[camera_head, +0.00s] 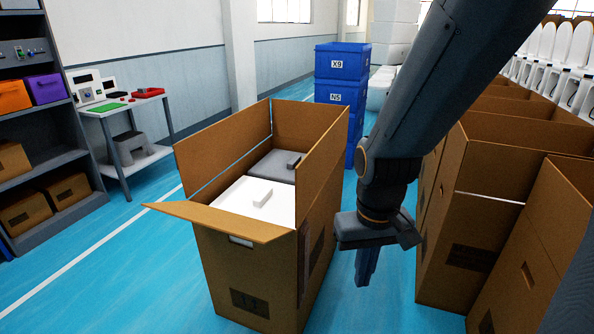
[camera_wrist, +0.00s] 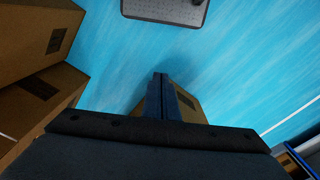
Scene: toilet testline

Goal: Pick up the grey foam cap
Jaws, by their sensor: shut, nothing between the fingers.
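The grey foam cap (camera_head: 272,167) lies inside the open cardboard box (camera_head: 245,268), toward its far end, behind a white piece (camera_head: 240,203) with a small raised block on top. The cap has a small raised grip, and the box walls hide part of its edges. My gripper (camera_head: 366,282) hangs outside the box, to its right, pointing down over the blue floor. Its fingers are together and empty; they also show in the wrist view (camera_wrist: 160,78). I cannot make out the cap in the wrist view.
A row of open cardboard boxes (camera_head: 510,195) stands close on the right of my gripper. Blue crates (camera_head: 340,95) are stacked behind the box. A small table (camera_head: 118,108) and shelves (camera_head: 40,110) stand at the left. The blue floor between is clear.

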